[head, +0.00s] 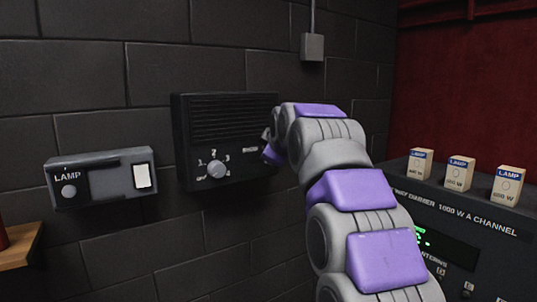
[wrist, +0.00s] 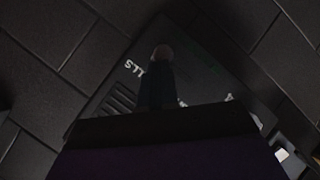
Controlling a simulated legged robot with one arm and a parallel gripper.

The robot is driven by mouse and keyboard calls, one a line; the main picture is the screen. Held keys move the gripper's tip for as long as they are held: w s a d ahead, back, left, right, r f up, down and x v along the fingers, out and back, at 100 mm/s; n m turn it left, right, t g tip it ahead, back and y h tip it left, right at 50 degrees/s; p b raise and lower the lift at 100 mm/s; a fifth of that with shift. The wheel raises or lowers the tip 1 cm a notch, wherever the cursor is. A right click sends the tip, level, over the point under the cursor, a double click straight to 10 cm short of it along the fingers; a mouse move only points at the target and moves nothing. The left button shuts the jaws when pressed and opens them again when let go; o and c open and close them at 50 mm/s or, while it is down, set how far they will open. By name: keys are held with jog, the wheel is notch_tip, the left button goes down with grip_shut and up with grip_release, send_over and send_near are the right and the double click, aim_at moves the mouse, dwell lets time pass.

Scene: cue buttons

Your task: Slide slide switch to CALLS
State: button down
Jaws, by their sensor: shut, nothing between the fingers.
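A black wall box (head: 225,115) has a grille on top and a grey rotary knob (head: 217,168) with numbers around it. My gripper (head: 268,153) is at the right side of the box's front, largely hidden behind my own wrist. In the wrist view, the dark box face (wrist: 205,75) shows tilted, with partly hidden lettering that looks like the end of "CALLS", upside down. My dark shut fingers (wrist: 160,75) point at the face. A small round pale tip shows at their end; I cannot tell whether it is the slide switch cap. The switch's position is hidden.
A grey LAMP box (head: 105,178) with a white rocker is on the wall to the left. A dimmer unit (head: 460,215) with several small lamp cartons on top stands at the right. A wooden ledge (head: 20,245) is at the lower left. The wall between the boxes is clear.

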jog(key=shift+f, duration=0.1)
jog(key=s+r, duration=0.7)
jog(key=s, duration=0.3)
jog(key=shift+s+d+r+b, duration=0.15)
jog(key=shift+s+r+b, duration=0.05)
jog(key=shift+r+b, duration=0.2)
